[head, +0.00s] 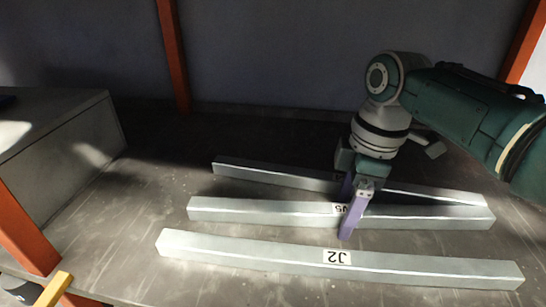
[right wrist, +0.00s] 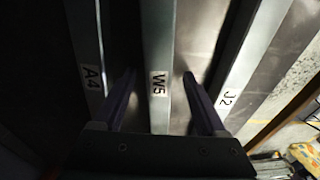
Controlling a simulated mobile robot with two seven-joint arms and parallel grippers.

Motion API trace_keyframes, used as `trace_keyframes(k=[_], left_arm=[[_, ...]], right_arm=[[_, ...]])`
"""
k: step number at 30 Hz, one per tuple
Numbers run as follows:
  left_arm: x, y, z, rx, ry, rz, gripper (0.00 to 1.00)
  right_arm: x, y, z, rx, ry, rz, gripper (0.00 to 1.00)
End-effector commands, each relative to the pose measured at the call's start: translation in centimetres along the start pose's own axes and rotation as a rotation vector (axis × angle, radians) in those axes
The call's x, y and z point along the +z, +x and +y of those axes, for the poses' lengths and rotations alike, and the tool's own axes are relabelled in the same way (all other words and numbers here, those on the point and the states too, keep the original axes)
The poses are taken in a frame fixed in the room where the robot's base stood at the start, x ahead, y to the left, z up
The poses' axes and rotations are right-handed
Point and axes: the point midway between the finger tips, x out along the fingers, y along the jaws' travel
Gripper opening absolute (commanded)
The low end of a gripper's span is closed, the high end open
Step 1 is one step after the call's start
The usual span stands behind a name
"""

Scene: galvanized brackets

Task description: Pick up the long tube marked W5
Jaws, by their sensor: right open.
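The long tube marked W5 (head: 255,210) is a grey square metal bar, the middle of three lying roughly parallel on the shelf. In the right wrist view the fingers (right wrist: 158,76) stand on either side of the W5 tube, with a gap on each side. Nothing is held. My left gripper is not in view.
The tube marked J2 (head: 240,250) lies nearer, and the tube marked A4 (right wrist: 88,45) lies farther back, partly behind my gripper in the head view (head: 270,175). A grey box (head: 70,150) stands at left. Orange uprights (head: 174,55) frame the shelf.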

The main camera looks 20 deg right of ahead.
Motion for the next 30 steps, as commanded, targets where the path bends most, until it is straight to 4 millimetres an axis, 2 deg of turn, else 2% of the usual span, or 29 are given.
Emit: trace_keyframes(k=[6, 26, 30], left_arm=[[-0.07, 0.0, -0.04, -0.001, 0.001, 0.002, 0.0], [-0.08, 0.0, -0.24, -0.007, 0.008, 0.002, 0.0], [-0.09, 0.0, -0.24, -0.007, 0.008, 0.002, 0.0]], right_arm=[[-0.02, 0.04, 0.03, 0.001, 0.0, 0.001, 0.74], [-0.01, 0.03, 0.02, 0.001, 0.001, 0.0, 0.0], [0.0, 0.03, 0.02, 0.001, 0.001, 0.0, 0.0]])
